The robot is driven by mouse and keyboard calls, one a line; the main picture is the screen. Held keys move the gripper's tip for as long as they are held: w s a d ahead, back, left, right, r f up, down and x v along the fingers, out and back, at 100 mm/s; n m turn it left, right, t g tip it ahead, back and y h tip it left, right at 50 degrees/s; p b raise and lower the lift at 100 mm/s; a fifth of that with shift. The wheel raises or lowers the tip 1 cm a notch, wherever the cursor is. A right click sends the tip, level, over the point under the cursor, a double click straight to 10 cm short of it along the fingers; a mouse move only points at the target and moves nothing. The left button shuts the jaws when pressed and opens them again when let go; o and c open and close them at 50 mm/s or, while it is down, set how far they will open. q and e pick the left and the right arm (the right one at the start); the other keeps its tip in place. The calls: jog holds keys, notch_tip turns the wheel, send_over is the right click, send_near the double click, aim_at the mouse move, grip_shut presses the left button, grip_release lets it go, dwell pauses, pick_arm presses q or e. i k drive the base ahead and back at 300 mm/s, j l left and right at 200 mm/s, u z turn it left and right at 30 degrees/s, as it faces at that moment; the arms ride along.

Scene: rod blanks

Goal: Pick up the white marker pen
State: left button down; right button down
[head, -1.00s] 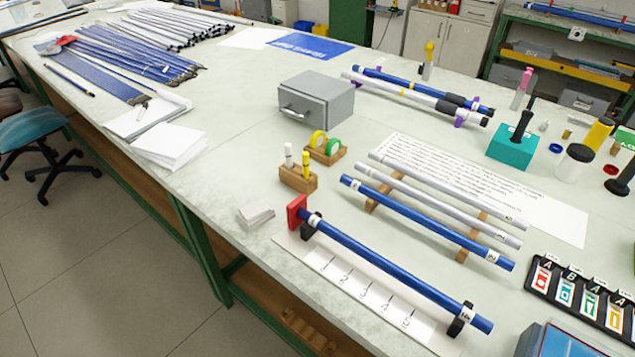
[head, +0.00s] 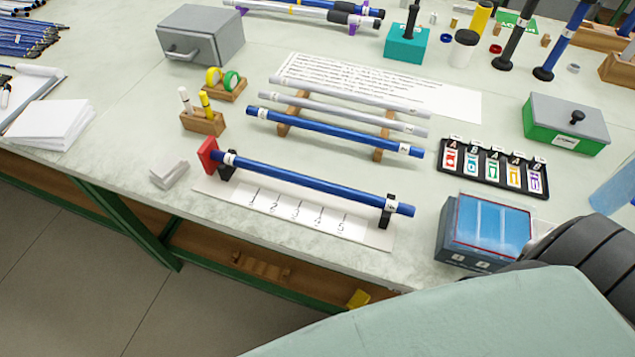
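The white marker pen (head: 185,100) stands upright in a small wooden holder (head: 203,124) on the table, left of the middle. A yellow marker (head: 206,104) stands beside it in the same holder. The lower part of the white marker is hidden in the block. Neither gripper shows in the head view. A pale green and black part of my own arm fills the lower right corner, well apart from the marker.
A blue rod (head: 310,182) rests on a numbered measuring board (head: 380,235) in front. Other rods lie on a wooden rack (head: 285,127). A tape holder (head: 228,92), grey box (head: 200,35) and white pads (head: 168,172) surround the marker holder.

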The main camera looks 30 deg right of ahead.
aim_at(184, 93)
jog(key=i+j+z, duration=0.25)
jog(key=j, duration=0.2)
jog(key=j+z, duration=0.25)
jog(key=j, duration=0.2)
jog(key=i+j+z, duration=0.25)
jog(key=j, duration=0.25)
jog(key=k, duration=0.1)
